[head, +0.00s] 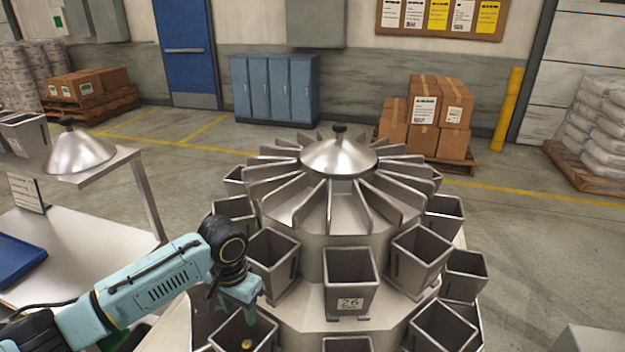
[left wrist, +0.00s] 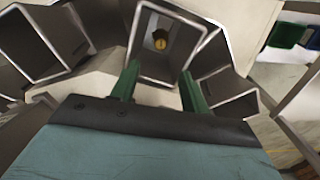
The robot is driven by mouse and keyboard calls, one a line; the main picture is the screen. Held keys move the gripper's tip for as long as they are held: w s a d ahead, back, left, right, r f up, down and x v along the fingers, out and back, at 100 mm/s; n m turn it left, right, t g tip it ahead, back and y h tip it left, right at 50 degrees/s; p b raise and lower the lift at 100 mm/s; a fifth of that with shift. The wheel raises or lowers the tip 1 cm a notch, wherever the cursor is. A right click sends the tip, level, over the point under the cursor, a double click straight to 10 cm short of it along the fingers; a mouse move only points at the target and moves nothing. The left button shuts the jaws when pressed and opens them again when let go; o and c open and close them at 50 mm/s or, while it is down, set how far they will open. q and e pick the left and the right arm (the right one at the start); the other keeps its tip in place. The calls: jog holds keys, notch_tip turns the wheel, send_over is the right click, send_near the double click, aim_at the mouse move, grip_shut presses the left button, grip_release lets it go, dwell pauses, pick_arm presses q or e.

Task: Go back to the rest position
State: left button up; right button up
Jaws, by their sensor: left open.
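My left arm comes in from the left in the head view, and its gripper (head: 225,302) hangs over the near left side of the weigher, above a lower bucket (head: 266,338). In the left wrist view the two green fingers of my left gripper (left wrist: 158,85) are spread apart with nothing between them. Beyond them is an open metal bucket (left wrist: 137,50) with a small round golden thing (left wrist: 160,43) at its bottom. The golden thing also shows in the head view (head: 247,344). The fingers are apart from it. My right gripper is not in view.
The multihead weigher (head: 340,158) with rings of steel buckets fills the middle. One bucket (head: 349,285) bears the label 26. A steel table (head: 85,240) with a blue tray (head: 18,256) stands at left. Stacked boxes (head: 428,120) and blue lockers (head: 274,90) stand behind, with open floor between.

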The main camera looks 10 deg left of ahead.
pick_arm(q)
jog(key=s+d+f+m+t+h, duration=0.1)
jog(key=s+d+f+t+h, duration=0.3)
jog(key=s+d, duration=0.65)
jog(key=s+a+r+n+y, duration=0.1)
jog(key=s+a+y, duration=0.1)
jog(key=s+a, duration=0.4)
jog(key=s+a+r+n+y, duration=0.15)
jog(key=s+a, duration=0.25)
jog(key=s, duration=0.5)
notch_tip(320, 180, down, 31)
jog(key=s+g+b, duration=0.2)
jog(key=b, duration=0.3)
jog(key=s+a+f+b, duration=0.1)
jog(key=s+f+b, duration=0.1)
jog(key=s+f, duration=0.6)
jog(key=s+a+f+g+b, duration=0.1)
jog(key=s+a+f+b, duration=0.1)
jog(key=s+f, duration=0.6)
notch_tip(320, 180, down, 4)
jog(key=shift+r+b, duration=0.25)
jog(key=shift+b, duration=0.2)
